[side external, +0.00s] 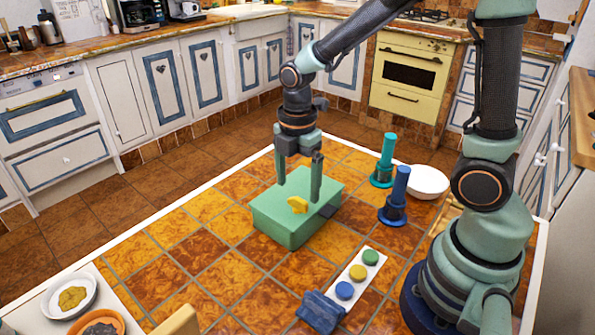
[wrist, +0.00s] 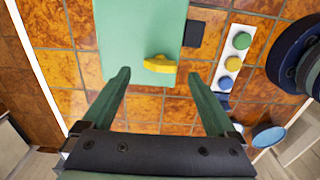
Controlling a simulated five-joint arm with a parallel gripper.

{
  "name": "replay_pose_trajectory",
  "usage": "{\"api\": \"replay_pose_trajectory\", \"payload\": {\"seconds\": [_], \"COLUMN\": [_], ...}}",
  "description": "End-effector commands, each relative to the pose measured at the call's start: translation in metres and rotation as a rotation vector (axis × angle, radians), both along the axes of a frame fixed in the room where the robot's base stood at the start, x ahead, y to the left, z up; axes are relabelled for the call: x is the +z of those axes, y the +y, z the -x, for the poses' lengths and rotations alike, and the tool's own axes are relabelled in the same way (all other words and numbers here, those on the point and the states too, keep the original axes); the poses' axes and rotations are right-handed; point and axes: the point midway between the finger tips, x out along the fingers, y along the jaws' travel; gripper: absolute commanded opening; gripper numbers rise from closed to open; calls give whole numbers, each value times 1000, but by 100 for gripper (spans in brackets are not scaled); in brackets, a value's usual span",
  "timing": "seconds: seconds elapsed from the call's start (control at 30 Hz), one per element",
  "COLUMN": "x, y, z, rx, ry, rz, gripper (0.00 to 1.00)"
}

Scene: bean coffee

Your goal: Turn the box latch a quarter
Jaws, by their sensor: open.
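The green box (side external: 282,226) sits on the tiled table. Its yellow latch (side external: 298,204) is on top, near one end. In the wrist view the box (wrist: 142,30) fills the upper middle, and the latch (wrist: 160,64) lies across the picture near the box's lower edge. My gripper (side external: 298,190) is above the box with its fingers pointing down, one on each side of the latch in the side view. In the wrist view my gripper (wrist: 160,78) is open and empty, its fingers wide apart and clear of the latch.
A white strip with green, yellow and blue buttons (side external: 357,272) lies to the right. A teal post (side external: 384,160), a blue post (side external: 396,195) and a white bowl (side external: 428,181) stand behind. Bowls (side external: 72,296) sit at the front left. Tiles left of the box are clear.

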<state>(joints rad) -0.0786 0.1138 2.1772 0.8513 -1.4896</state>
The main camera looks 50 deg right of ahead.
Motion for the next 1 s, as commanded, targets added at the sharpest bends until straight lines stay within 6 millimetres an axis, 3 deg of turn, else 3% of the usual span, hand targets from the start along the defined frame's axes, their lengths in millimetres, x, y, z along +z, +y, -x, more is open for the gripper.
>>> {"api": "replay_pose_trajectory", "payload": {"seconds": [0.23, 0.6, 0.63, 0.83, 0.87, 1.0], "x": [-30, -35, -35, -35, -35, -35], "y": [0, 0, 0, 0, 0, 0], "z": [1, 0, 0, 0, 0, 0], "rx": [-1, -1, -1, -1, -1, -6], "ry": [2, -1, -1, -1, -1, 0], "rz": [0, 0, 0, 0, 0, 0], "gripper": [92, 92, 89, 12, 6, 6]}}
